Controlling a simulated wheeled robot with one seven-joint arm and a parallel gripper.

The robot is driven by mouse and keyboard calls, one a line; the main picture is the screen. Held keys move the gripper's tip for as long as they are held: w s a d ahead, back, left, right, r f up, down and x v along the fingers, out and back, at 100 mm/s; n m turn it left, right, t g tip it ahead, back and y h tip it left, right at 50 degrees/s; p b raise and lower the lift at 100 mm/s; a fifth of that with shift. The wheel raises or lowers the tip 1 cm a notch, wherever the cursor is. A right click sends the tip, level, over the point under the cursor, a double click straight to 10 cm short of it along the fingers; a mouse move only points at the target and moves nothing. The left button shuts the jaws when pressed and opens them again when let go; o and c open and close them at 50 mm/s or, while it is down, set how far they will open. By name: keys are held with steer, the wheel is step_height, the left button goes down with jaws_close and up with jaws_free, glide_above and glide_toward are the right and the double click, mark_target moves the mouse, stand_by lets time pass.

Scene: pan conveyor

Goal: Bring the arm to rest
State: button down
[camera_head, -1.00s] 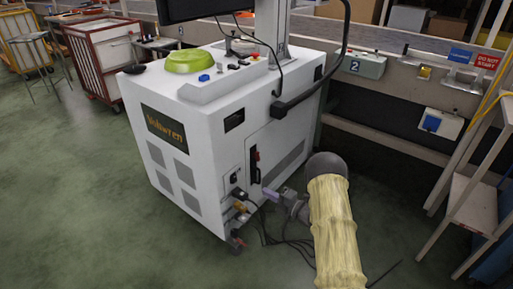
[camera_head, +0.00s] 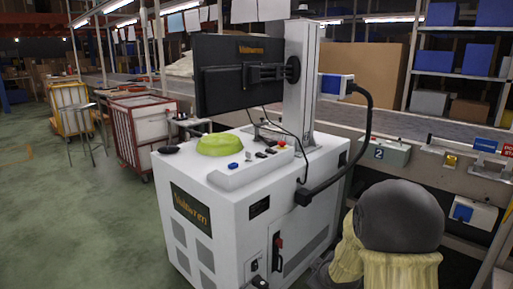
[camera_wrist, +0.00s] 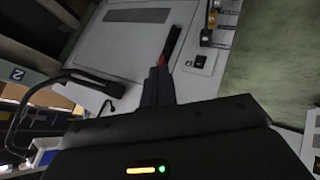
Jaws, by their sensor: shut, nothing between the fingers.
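My gripper (camera_wrist: 158,86) shows in the wrist view with its two dark fingers together and nothing between them. Its fingertips point at the side of the white machine cabinet (camera_wrist: 125,45), near a black and red handle (camera_wrist: 170,46); I cannot tell how far apart they are. In the head view my arm, with a yellow sleeve (camera_head: 395,270) and a dark rounded joint (camera_head: 400,215), is bent up at the lower right. My gripper is hidden or out of frame there.
The white cabinet (camera_head: 245,215) stands close on the left of my arm, carrying a monitor (camera_head: 238,75) and a green bowl (camera_head: 216,144). A bench with a grey box (camera_head: 386,152) runs behind. Open green floor (camera_head: 90,220) lies at the left.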

steer(key=s+a+r+m+g+p, duration=0.1)
steer(key=s+r+m+g, duration=0.15)
steer(key=s, duration=0.55)
steer(key=s+a+r+m+g, duration=0.15)
steer(key=s+m, duration=0.25)
steer(key=s, duration=0.4)
steer(key=s+a+r+m+g+p, duration=0.1)
steer(key=s+r+m+g, duration=0.15)
steer(key=s, duration=0.45)
steer(key=w+p+v, duration=0.2)
steer(key=p+v, duration=1)
steer(key=w+a+r+p+v, duration=0.1)
steer(key=w+p+v, duration=0.2)
steer(key=p+v, duration=0.9)
steer(key=w+a+p+v, duration=0.1)
steer(key=w+p+v, duration=0.1)
steer(key=p+v, duration=1)
steer(key=shift+w+d+r+h+p, duration=0.3)
steer(key=shift+w+d+r+p, duration=0.15)
steer(key=shift+p, duration=0.45)
steer(key=shift+a, duration=0.1)
